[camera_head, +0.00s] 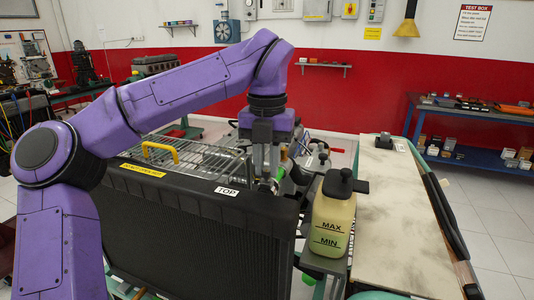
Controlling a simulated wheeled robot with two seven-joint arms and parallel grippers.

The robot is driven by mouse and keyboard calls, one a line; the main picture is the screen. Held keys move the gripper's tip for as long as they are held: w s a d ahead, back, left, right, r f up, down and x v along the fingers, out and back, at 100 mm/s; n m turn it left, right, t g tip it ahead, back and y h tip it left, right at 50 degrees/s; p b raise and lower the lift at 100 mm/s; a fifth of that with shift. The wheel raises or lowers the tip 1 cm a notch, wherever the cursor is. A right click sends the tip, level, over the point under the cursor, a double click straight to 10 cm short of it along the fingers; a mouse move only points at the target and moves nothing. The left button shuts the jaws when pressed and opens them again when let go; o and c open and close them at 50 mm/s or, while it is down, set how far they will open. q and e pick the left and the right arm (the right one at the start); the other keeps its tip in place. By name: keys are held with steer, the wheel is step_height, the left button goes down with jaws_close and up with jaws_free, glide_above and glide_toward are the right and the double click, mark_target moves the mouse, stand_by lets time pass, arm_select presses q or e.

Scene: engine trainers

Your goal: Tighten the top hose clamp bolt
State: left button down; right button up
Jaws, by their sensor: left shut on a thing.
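My left gripper (266,168) points straight down behind the radiator's top edge, near the label "TOP". Its fingers are shut on a small part at the top hose connection, which appears to be the hose clamp bolt. The bolt itself is mostly hidden by the fingers and too small to make out. The black radiator (200,235) stands upright in front, below the gripper. My right gripper is not in view.
A coolant bottle (332,218) marked MAX and MIN stands close to the right of the gripper. A metal grille with a yellow handle (160,150) lies behind the radiator. A pale worktop (400,215) at right is mostly clear. Blue shelves (475,155) stand further back.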

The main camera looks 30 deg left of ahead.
mark_target(267, 170)
arm_select(q)
steer(key=m+p, duration=0.1)
steer(key=m, duration=0.1)
steer(key=m+p, duration=0.4)
steer(key=shift+r, duration=0.4)
steer(key=m+p, duration=1)
steer(key=shift+p, duration=0.3)
steer(key=shift+f+m+p, duration=0.15)
steer(key=shift+m+p, duration=0.35)
steer(key=shift+m, duration=0.3)
steer(key=shift+f+m+p, duration=0.15)
steer(key=shift+m+p, duration=0.3)
steer(key=shift+m, duration=0.35)
steer(key=c, duration=1)
jaws_free()
steer(key=shift+w+r, duration=0.1)
steer(key=shift+r, duration=0.3)
step_height(267, 170, up, 10)
steer(key=shift+f+b, duration=0.15)
steer(key=shift+b, duration=0.8)
